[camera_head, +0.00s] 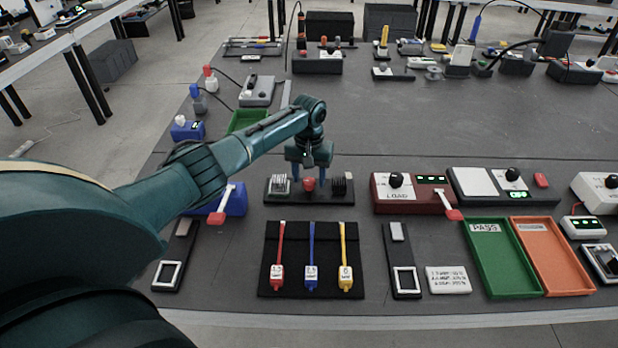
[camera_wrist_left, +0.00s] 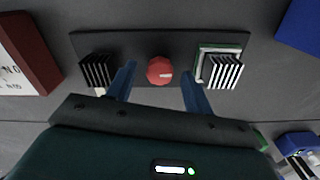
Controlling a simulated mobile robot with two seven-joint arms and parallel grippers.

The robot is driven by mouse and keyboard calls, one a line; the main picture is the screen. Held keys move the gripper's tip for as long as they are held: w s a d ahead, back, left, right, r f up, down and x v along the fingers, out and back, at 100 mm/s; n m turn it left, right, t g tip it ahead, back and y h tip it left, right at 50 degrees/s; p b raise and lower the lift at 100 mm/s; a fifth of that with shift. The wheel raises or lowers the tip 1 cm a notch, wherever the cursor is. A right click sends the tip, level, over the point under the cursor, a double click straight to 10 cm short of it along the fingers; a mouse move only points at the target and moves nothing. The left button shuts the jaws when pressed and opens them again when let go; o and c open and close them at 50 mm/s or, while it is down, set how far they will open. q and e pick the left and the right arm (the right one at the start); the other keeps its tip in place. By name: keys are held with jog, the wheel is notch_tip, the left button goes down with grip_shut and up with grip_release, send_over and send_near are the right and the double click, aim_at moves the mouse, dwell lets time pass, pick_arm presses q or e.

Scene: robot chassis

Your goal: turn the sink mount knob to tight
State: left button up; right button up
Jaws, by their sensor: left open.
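The red sink mount knob (camera_head: 309,184) sits at the middle of a dark base plate (camera_head: 310,198), between two finned heat sinks. It also shows in the left wrist view (camera_wrist_left: 160,70), with a small pale mark on its right side. My left gripper (camera_head: 308,176) points down over the plate. In the left wrist view its two blue fingers (camera_wrist_left: 159,73) are open, one on each side of the knob, with visible gaps; I cannot tell their exact height against it. The black heat sink (camera_wrist_left: 97,71) is at left and the one on a green board (camera_wrist_left: 224,70) at right.
A red LOAD box (camera_head: 398,193) stands right of the plate and a blue box (camera_head: 232,202) left. A black mat (camera_head: 268,260) with red, blue and yellow tools lies in front. Green (camera_head: 485,270) and orange (camera_head: 560,265) trays are at right. The table behind is mostly clear.

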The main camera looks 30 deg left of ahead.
pick_arm(q)
jog(key=shift+f, duration=0.45)
jog(key=c, duration=1)
